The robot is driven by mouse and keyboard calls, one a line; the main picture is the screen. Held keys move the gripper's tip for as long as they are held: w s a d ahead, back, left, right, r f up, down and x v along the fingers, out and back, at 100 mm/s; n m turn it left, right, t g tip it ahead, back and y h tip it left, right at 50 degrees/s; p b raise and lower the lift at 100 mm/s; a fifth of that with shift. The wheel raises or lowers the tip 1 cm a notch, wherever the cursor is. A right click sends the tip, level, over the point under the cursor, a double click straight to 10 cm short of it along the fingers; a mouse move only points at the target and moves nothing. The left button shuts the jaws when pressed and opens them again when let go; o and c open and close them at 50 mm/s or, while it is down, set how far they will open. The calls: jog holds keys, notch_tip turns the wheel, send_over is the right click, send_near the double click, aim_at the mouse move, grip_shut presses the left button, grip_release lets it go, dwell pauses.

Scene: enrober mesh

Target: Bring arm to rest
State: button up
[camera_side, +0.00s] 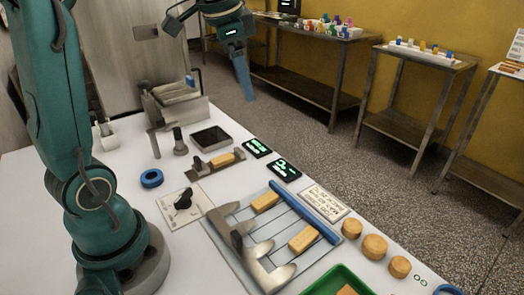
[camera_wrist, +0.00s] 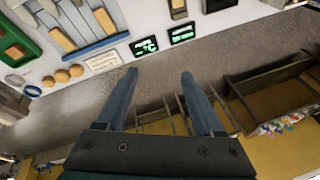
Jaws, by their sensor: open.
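My gripper (camera_side: 241,72) is raised in the air above and beyond the table's far right edge in the side view. In the wrist view my gripper (camera_wrist: 160,76) shows two blue fingers spread apart with nothing between them. It touches nothing. My arm rises from its round base on the white table (camera_side: 143,191) at the left of the side view.
A mesh rack (camera_side: 225,226) on the table holds tan bars and a blue rod. Round tan pieces (camera_side: 375,247), a green tray (camera_side: 315,281), two lit displays (camera_side: 284,170) and a dark pan (camera_side: 210,139) stand nearby. Side tables (camera_side: 416,56) line the yellow wall.

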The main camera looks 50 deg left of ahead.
jog(key=s+d+f+n+t+h, duration=0.1)
jog(key=s+d+f+n, duration=0.3)
jog(key=s+d+f, duration=0.3)
jog(key=shift+s+d+f+t, duration=0.15)
jog(key=shift+s+d+t, duration=0.25)
jog(key=shift+s+d, duration=2.3)
